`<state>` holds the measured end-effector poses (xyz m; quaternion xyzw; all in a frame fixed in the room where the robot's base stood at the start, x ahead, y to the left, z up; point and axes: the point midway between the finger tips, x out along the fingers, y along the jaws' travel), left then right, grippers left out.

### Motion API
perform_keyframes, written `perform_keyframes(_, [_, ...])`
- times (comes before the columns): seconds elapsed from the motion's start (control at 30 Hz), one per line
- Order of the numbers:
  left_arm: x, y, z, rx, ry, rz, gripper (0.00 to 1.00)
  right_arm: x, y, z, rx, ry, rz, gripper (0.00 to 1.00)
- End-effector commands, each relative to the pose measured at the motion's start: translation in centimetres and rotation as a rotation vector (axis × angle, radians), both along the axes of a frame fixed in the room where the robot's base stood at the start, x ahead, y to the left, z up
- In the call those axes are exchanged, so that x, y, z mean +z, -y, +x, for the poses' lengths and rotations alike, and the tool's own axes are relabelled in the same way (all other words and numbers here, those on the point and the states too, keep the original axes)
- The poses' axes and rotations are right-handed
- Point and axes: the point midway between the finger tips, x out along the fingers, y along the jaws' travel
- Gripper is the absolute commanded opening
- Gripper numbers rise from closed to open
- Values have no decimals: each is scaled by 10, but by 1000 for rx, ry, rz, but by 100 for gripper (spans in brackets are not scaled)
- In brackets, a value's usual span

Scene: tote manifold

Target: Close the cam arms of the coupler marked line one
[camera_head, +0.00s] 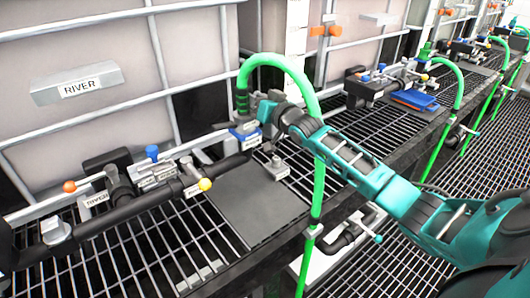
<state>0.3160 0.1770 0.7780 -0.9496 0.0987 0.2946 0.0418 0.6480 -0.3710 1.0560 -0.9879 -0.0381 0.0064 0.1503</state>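A green hose (272,60) arches down to a dark ribbed end (242,103) near the middle. A blue part (243,133) sits just below that end, on the pipework. I cannot make out a "line one" mark. The coupler and its cam arms there are small and partly hidden by my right gripper (259,113). That gripper comes in from the right and its tip is beside the hose end, close to the blue part. Its fingers are too small and covered to tell open from shut, or whether they touch anything. My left gripper is not in view.
A dark manifold pipe (130,208) carries an orange knob (69,186), a blue knob (152,150) and a yellow knob (205,184). A grey plate (255,208) lies on the grating. More hoses and a blue tray (414,99) are right.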

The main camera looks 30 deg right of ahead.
Motion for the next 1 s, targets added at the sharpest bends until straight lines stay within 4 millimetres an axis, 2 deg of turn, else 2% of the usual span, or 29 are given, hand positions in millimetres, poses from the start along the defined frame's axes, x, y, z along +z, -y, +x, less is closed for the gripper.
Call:
perform_keyframes(0.13, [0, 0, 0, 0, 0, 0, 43, -1, 2, 0, 2, -4, 77, 37])
perform_keyframes(0.27, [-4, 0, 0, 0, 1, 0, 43, -6, 9, 1, 0, -18, 254, 37])
perform_keyframes(0.6, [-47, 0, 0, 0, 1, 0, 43, -30, 26, 2, 1, -65, 872, 37])
perform_keyframes(0.73, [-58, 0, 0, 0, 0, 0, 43, -37, 28, 1, 1, -83, 1078, 37])
perform_keyframes(0.77, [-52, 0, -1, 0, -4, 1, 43, -32, 29, -6, 0, -84, 1069, 37])
perform_keyframes(1.0, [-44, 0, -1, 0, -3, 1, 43, -32, 31, -45, 0, -85, 1061, 37])
